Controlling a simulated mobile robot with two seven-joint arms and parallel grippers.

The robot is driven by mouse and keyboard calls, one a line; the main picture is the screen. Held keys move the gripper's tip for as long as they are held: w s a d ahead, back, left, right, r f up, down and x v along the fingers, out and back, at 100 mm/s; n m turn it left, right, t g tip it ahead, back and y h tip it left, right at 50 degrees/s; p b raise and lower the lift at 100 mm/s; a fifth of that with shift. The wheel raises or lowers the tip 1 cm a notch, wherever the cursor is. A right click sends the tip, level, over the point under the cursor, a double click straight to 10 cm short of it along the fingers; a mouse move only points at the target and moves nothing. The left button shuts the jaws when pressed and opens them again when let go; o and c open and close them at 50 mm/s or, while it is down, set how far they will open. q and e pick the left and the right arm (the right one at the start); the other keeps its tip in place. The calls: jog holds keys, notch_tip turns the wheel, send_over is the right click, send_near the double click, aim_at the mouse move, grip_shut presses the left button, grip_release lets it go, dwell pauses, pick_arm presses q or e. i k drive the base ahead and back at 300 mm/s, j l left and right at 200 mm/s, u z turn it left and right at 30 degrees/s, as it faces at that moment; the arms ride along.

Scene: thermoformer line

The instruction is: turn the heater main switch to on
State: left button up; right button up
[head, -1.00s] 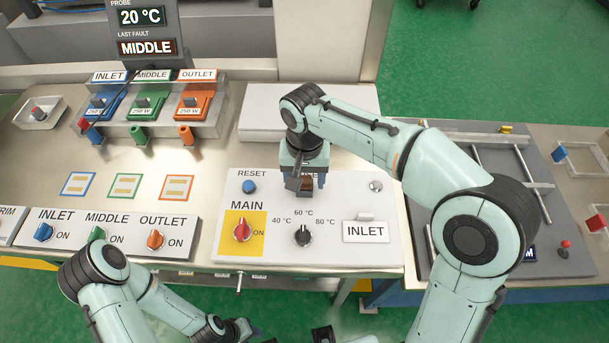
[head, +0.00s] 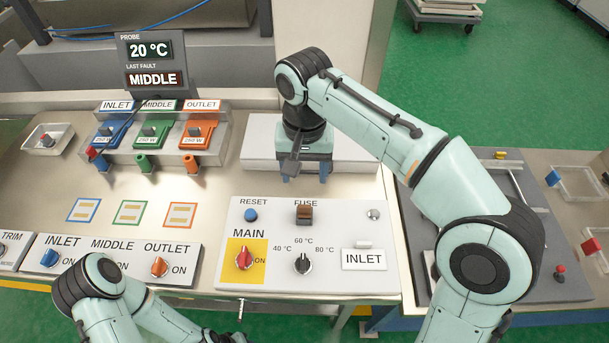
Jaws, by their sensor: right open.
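The heater main switch (head: 243,259) is a red knob on a yellow plate on the white control panel (head: 320,285). Its handle stands upright in the picture, and the word ON is printed to its right. My right gripper (head: 305,178) is open and empty behind the panel's far edge, above the fuse. The brown fuse (head: 304,214) sits in the panel under the FUSE label. My left arm (head: 100,290) enters at the lower left; its gripper is out of the picture.
The panel also carries a blue reset button (head: 251,214), a black temperature knob (head: 302,263) and an INLET label (head: 364,259). A display (head: 155,65) reads 20 °C and last fault MIDDLE. INLET (head: 50,257) and OUTLET (head: 159,266) switches stand to the left.

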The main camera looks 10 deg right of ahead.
aim_at(244, 259)
jog(key=k, duration=1)
